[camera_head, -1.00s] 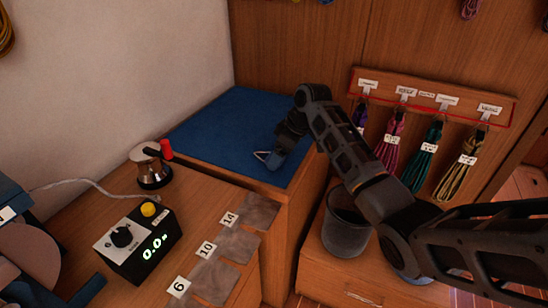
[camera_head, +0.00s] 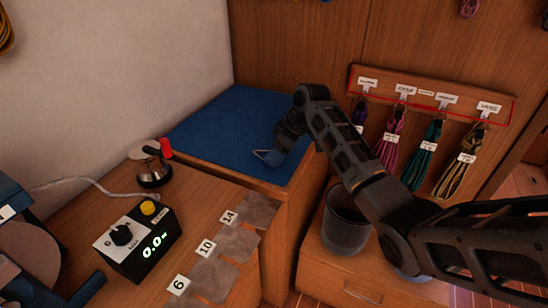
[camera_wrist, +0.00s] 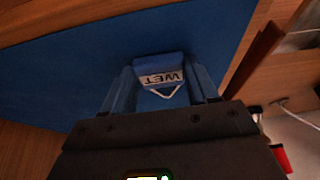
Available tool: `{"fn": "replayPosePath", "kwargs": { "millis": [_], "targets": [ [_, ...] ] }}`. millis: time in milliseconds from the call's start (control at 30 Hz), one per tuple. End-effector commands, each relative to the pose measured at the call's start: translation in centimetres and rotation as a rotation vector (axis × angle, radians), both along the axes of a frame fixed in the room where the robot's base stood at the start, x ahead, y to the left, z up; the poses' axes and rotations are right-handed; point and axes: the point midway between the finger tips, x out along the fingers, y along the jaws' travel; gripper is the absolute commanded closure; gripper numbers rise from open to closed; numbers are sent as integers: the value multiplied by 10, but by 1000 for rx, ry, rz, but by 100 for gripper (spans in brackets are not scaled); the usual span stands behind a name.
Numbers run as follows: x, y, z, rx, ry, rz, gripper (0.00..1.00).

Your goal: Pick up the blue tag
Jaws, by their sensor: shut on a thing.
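The blue tag (camera_wrist: 158,62) shows in the wrist view between the two fingers of my gripper (camera_wrist: 162,76). It has a white label reading WET, upside down in this view, and a pale cord loop. My gripper is shut on the tag, low over the blue mat (camera_wrist: 60,75). In the head view my gripper (camera_head: 281,150) is at the right part of the blue mat (camera_head: 222,120), with the pale loop out to its left. I cannot tell whether the tag touches the mat.
Grey patches numbered 6, 10 and 14 lie in front. A dark bucket (camera_head: 345,228) and a rack of hanging coiled lines (camera_head: 435,95) are to the right.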

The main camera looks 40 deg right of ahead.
Motion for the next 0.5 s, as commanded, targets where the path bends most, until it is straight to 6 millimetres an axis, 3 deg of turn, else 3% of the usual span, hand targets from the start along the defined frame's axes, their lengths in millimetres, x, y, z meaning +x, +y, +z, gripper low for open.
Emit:
{"fn": "replayPosePath", "kwargs": {
  "millis": [267,500],
  "targets": [
    [1,0,4,-1,-2,1,71],
    [2,0,32,-3,-5,3,71]
  ]
}}
